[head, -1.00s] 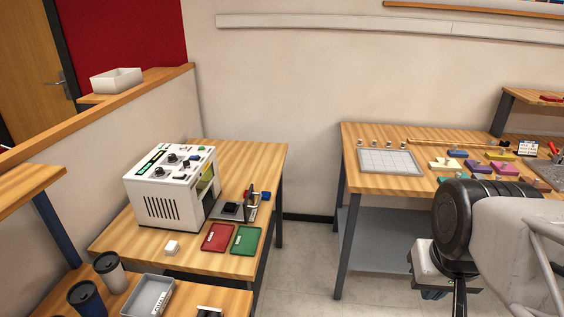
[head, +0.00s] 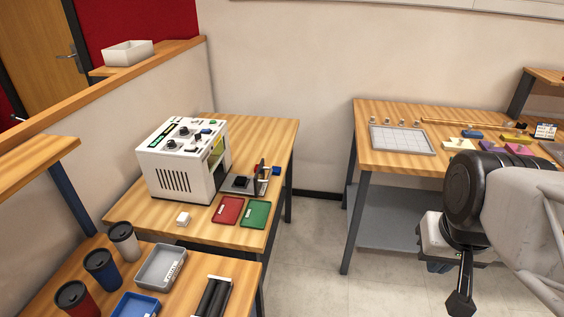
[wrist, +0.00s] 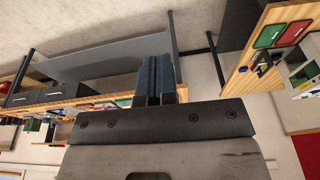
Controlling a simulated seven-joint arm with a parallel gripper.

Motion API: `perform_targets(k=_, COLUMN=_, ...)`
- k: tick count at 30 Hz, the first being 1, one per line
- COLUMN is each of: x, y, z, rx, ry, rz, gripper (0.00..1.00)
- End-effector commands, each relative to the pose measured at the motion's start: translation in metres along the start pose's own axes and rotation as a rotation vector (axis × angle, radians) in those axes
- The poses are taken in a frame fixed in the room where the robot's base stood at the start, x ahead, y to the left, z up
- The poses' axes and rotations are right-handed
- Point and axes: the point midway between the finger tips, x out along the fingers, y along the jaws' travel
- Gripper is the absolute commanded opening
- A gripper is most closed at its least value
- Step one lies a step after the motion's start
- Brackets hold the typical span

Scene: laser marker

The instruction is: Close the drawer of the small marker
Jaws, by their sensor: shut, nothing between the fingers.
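The small marker (head: 174,177) is a white box with knobs and a green display on top, on the left wooden table. Its grey drawer (head: 229,189) sticks out of the opening on its right side, with a black block (head: 241,182) on it. Part of the marker (wrist: 301,76) shows upside down at the right of the wrist view. My gripper (wrist: 160,60) has its two blue-grey fingers together, with nothing between them. My arm is at the right of the head view, well away from the marker and not touching it.
Red (head: 229,210) and green (head: 255,213) trays lie in front of the drawer, near a small white block (head: 183,219). Cups and a grey bin (head: 161,267) stand on the nearer table. The right workbench (head: 385,159) holds coloured parts. Open floor lies between the tables.

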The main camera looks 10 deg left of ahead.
Motion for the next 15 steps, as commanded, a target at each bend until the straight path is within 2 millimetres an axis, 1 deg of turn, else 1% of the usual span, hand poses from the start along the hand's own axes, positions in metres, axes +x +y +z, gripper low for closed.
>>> perform_targets(k=5, x=0.004, y=-0.009, z=-0.015, rx=0.048, ry=-0.039, rz=-0.041, gripper=0.00)
perform_targets(k=8, x=0.007, y=-0.016, z=-0.028, rx=0.089, ry=-0.071, rz=-0.075, gripper=0.00)
perform_targets(k=15, x=0.019, y=-0.039, z=-0.066, rx=0.213, ry=-0.168, rz=-0.171, gripper=0.00)
